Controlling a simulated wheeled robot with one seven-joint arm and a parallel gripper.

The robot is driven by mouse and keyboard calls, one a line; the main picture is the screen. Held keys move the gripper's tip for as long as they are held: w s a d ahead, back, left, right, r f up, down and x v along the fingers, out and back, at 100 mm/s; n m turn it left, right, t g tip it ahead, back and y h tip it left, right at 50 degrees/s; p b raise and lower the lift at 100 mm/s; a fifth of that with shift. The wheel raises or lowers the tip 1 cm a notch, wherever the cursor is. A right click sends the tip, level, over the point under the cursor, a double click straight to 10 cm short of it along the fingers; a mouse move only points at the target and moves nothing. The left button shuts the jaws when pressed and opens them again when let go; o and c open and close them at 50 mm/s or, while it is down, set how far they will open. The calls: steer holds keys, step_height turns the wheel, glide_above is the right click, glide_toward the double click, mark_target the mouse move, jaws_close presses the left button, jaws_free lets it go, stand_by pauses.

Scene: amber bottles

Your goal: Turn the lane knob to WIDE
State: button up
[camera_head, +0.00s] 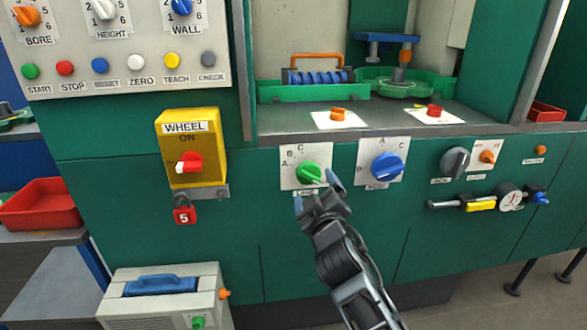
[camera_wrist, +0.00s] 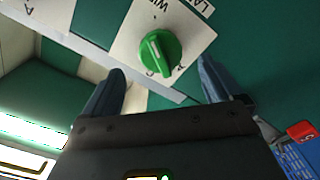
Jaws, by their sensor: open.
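The lane knob (camera_head: 309,172) is a green dial on a white plate (camera_head: 289,180) on the green cabinet front, with a LANE label under it. Letters A, B and C show around its upper left. In the wrist view the green knob (camera_wrist: 160,52) has a pale line across its face; which end points is hard to tell. A word starting "WI" is partly cut off at the top edge there. My gripper (camera_head: 315,192) is open just in front of and below the knob. In the wrist view its fingers (camera_wrist: 160,70) are spread on either side of the knob, apparently apart from it.
A blue knob (camera_head: 387,168) on its own plate is close on the right. A yellow WHEEL box (camera_head: 190,148) with a red switch and a red padlock (camera_head: 184,214) is on the left. A gauge with a yellow handle (camera_head: 480,205) sticks out further right. The panel below the knob is mostly bare.

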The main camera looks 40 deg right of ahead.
mark_target(311, 181)
steer(key=x, duration=0.7)
steer(key=shift+w+d, duration=0.1)
steer(key=shift+w, duration=0.1)
steer(key=shift+c, duration=0.2)
steer(key=c, duration=0.9)
steer(key=shift+f, duration=0.15)
steer(key=shift+c, duration=0.2)
